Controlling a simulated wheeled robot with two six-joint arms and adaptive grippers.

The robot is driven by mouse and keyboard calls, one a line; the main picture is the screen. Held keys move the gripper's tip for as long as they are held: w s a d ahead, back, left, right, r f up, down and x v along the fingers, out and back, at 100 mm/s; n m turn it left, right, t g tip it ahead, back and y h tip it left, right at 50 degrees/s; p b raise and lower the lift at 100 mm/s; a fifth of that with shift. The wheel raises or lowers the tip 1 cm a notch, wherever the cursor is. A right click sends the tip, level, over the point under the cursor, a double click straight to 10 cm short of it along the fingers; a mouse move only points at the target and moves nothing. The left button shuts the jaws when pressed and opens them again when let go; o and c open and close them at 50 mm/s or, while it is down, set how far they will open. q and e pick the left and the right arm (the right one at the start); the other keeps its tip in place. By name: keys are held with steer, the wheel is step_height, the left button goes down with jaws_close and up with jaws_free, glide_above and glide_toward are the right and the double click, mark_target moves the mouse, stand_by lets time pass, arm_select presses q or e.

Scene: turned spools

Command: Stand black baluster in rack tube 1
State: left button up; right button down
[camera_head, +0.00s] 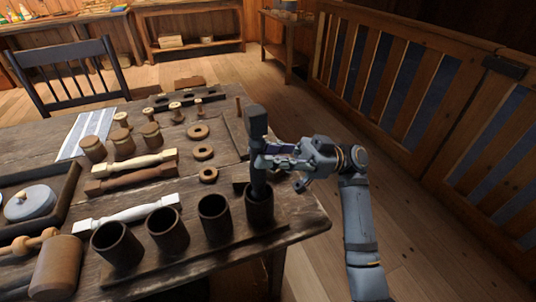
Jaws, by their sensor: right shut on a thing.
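The black baluster (257,124) stands upright over the rightmost tube (262,211) of the tube rack (190,259). Its lower end meets the mouth of that tube and seems to go into it; how deep is hidden. My right gripper (267,155) is shut around the baluster's middle, reaching in from the right. The rack's other tubes (214,222) look empty. No numbers show on the tubes, so I cannot tell which is tube 1. My left gripper is out of view.
Wooden rings (203,153) and jars (124,146) stand behind. A dark tray (68,195) is at left. The table's right edge is close to the rack.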

steer(key=c, duration=1)
jaws_free()
steer(key=v, duration=1.2)
